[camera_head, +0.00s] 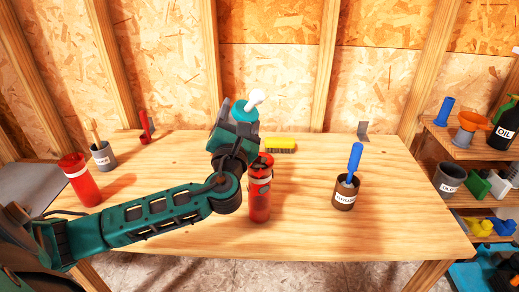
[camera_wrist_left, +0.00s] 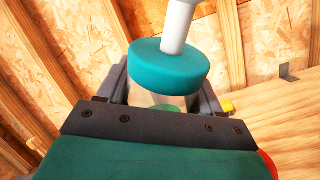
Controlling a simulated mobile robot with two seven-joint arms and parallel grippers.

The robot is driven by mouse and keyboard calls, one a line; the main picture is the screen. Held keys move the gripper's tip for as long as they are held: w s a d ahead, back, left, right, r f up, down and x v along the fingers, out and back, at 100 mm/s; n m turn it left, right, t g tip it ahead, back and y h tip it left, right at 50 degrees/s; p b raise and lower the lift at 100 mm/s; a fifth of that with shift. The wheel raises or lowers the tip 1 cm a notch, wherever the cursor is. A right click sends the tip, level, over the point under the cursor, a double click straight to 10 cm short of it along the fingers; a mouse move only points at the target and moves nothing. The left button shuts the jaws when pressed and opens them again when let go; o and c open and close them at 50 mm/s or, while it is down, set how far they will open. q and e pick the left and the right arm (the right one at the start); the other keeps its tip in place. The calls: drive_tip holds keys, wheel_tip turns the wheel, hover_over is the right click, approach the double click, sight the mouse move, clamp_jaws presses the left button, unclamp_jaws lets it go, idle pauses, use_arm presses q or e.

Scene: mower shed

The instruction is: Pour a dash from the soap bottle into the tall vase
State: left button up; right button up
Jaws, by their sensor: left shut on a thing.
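My left gripper (camera_head: 236,130) is shut on the soap bottle, above the middle of the workbench. The soap bottle's teal cap and white pump (camera_head: 246,108) stick up past the fingers. In the left wrist view the teal collar (camera_wrist_left: 168,66) is close, with the clear body between the fingers (camera_wrist_left: 165,98). The gripper hides most of the body. No thing is clearly marked as the tall vase. My right gripper is not in view.
The wooden workbench (camera_head: 305,225) also holds a brown labelled cup with a blue-handled tool (camera_head: 344,197), a yellow brush (camera_head: 280,146), a red container (camera_head: 81,184) and a grey cup (camera_head: 102,157). Shelves stand at right. Bare wood lies between the red container and brown cup.

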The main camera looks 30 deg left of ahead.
use_arm(q)
drive_tip(key=shift+a+f+n+g+y, duration=0.25)
drive_tip(key=shift+f+n+g, duration=0.3)
drive_tip(key=shift+n, duration=0.55)
drive_tip(key=shift+s+a+f+n+g, duration=0.15)
drive_tip(key=shift+n+g, duration=0.3)
drive_tip(key=shift+n, duration=0.35)
drive_tip(key=shift+r+n, duration=0.5)
drive_tip(key=shift+n, duration=0.3)
drive_tip(key=shift+a+f+n+g, duration=0.1)
drive_tip(key=shift+f+n+g, duration=0.05)
drive_tip(key=shift+n+g, duration=0.6)
drive_tip(key=shift+r, duration=2.95)
